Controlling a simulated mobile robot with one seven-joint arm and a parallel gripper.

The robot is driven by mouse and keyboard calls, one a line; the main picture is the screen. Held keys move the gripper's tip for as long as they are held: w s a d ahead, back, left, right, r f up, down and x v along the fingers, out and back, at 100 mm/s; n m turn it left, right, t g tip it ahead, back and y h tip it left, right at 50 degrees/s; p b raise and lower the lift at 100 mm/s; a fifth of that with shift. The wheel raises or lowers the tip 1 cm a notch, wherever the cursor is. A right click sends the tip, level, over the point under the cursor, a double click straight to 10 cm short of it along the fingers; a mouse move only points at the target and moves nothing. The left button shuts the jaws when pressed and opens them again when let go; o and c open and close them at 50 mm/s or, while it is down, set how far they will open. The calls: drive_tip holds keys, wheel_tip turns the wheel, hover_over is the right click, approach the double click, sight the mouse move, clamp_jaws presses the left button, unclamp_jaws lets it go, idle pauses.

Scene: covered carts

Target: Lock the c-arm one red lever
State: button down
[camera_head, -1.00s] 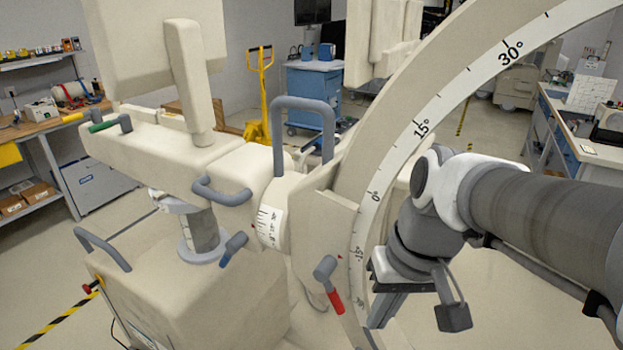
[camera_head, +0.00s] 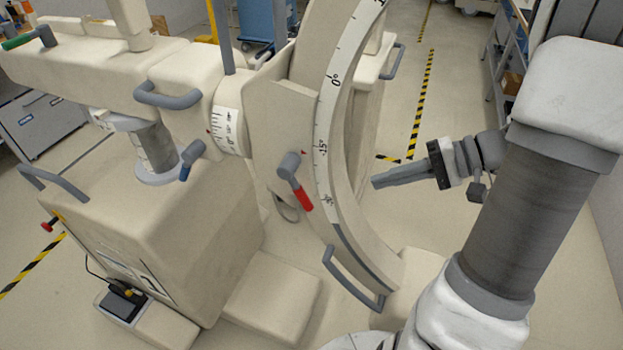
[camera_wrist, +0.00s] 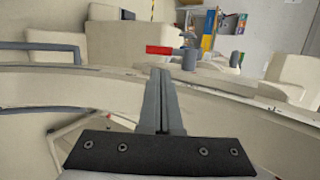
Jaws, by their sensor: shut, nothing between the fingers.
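The red lever (camera_head: 302,199) is a grey knob with a red-tipped handle on the side of the C-arm, beside the curved angle scale (camera_head: 325,130). Its handle slants down and to the right in the head view. In the wrist view the red lever (camera_wrist: 160,50) lies beyond my fingertips, its red end pointing left. My gripper (camera_head: 376,182) is shut and empty, to the right of the curved arc and apart from the lever. In the wrist view my gripper (camera_wrist: 161,72) points toward the lever with the cream arc between.
A blue lever (camera_head: 191,158) and a grey handle (camera_head: 170,98) are on the C-arm body to the left. Another grey handle (camera_head: 352,282) sits low on the arc. The cream base (camera_head: 150,235) fills the lower left. Open floor (camera_head: 450,110) lies behind my gripper.

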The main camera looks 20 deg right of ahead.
sight(308, 198)
drive_tip(key=shift+w+d+f+t, duration=0.1)
drive_tip(key=shift+d+f+t, duration=0.05)
drive_tip(key=shift+d+t, duration=0.3)
drive_tip(key=shift+a, duration=0.1)
drive_tip(key=p+x, duration=0.1)
drive_tip(key=x, duration=1.3)
drive_tip(key=shift+f, duration=0.1)
